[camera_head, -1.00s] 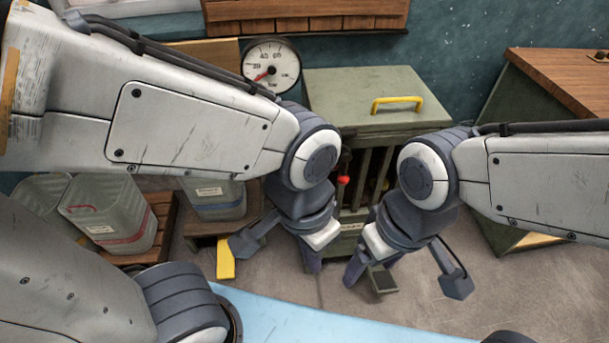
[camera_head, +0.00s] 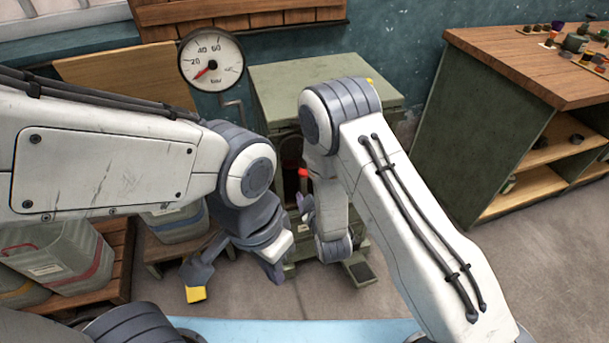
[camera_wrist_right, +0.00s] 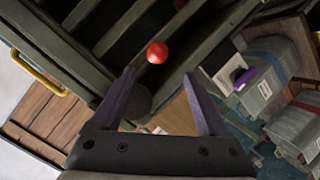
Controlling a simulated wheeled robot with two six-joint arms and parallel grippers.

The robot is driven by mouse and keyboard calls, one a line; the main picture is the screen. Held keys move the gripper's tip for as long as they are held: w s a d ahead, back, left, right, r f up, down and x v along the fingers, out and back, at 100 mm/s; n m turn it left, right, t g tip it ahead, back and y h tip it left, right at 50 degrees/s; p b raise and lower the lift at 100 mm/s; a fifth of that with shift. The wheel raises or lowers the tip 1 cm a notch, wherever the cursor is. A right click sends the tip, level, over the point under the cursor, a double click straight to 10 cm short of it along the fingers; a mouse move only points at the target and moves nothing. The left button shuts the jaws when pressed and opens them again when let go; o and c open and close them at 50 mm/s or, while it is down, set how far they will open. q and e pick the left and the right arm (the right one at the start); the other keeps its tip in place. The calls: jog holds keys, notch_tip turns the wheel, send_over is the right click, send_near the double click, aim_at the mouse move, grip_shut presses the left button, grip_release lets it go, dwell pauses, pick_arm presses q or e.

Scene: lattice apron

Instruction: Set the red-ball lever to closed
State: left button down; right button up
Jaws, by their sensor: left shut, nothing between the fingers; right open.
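The red ball (camera_head: 303,173) of the lever shows at the front of the green cabinet (camera_head: 262,90), beside my right arm; its stem is mostly hidden. In the right wrist view the red ball (camera_wrist_right: 157,52) lies in front of the dark slats, just beyond and between my open fingertips, apart from them. My right gripper (camera_wrist_right: 160,76) is open and empty; in the head view it is mostly hidden by its own arm, close to the ball. My left gripper (camera_head: 274,268) is shut and empty, below and left of the ball. The lever's position cannot be told.
A round gauge (camera_head: 210,60) hangs behind the cabinet's left side. Grey bins (camera_head: 65,262) stand on wooden pallets at left. A wood-topped bench (camera_head: 530,75) with shelves stands at right. Floor between cabinet and bench is clear.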

aim_at(305, 175)
jog(key=x, duration=1)
jog(key=shift+w+d+p, duration=0.25)
jog(key=shift+w+p, duration=0.05)
jog(key=shift+w, duration=0.05)
jog(key=shift+c, duration=0.3)
grip_shut()
jog(key=shift+a+t, duration=0.1)
jog(key=shift+t, duration=0.2)
dwell(0.5)
